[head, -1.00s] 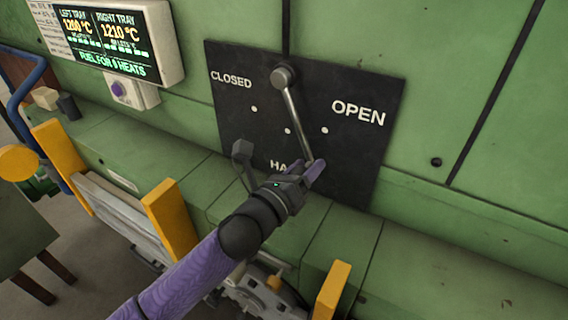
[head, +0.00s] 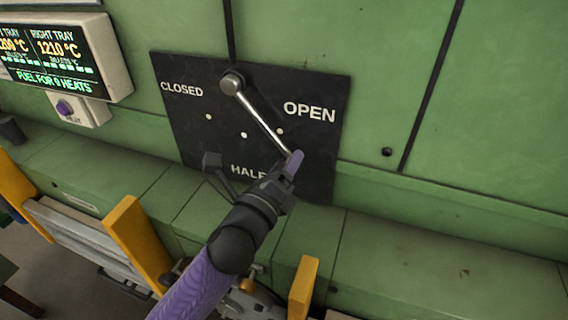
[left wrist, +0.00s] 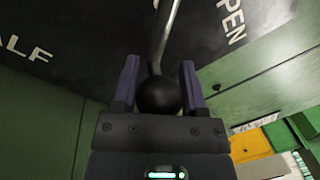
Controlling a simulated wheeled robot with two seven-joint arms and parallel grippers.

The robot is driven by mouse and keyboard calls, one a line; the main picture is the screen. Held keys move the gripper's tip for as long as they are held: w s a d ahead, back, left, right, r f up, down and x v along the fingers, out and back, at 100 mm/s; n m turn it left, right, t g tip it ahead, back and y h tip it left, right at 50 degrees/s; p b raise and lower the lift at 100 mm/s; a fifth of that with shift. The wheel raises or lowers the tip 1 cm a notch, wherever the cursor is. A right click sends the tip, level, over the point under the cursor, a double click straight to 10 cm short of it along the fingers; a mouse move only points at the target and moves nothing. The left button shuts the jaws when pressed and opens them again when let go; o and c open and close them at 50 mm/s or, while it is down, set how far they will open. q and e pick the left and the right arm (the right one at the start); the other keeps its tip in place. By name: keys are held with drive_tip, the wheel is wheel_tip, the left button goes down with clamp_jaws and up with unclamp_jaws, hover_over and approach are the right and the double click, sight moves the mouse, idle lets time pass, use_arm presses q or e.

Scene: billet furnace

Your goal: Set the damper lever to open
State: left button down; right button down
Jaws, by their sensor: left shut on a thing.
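The damper lever (head: 262,118) is a bright metal rod on a round pivot at the top of a black plate (head: 176,118) marked CLOSED, HALF and OPEN. It slants down to the right, between HALF and OPEN, its rod just left of the dot nearest OPEN. My left gripper (head: 293,160) is at the lever's lower end. In the left wrist view, the lever's black ball knob (left wrist: 160,96) sits between the two purple fingers of my left gripper (left wrist: 158,80), which is shut on it. In the head view the gripper hides the knob. My right gripper is not in view.
A green wall with dark seams surrounds the plate, with a green ledge (head: 400,240) below. A display box (head: 115,55) and a purple button box (head: 78,108) are at upper left. Yellow posts (head: 140,240) stand below the ledge, near my left arm.

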use_arm(q)
drive_tip(key=shift+r, duration=0.2)
drive_tip(key=shift+c, duration=0.7)
unclamp_jaws()
drive_tip(key=shift+d, duration=0.2)
drive_tip(key=shift+a+f, duration=0.1)
drive_tip(key=shift+s+a, duration=0.1)
drive_tip(key=shift+s, duration=0.1)
drive_tip(key=b+v, duration=0.2)
drive_tip(key=v, duration=0.7)
drive_tip(key=shift+s, duration=0.25)
drive_tip(key=shift+a, duration=0.1)
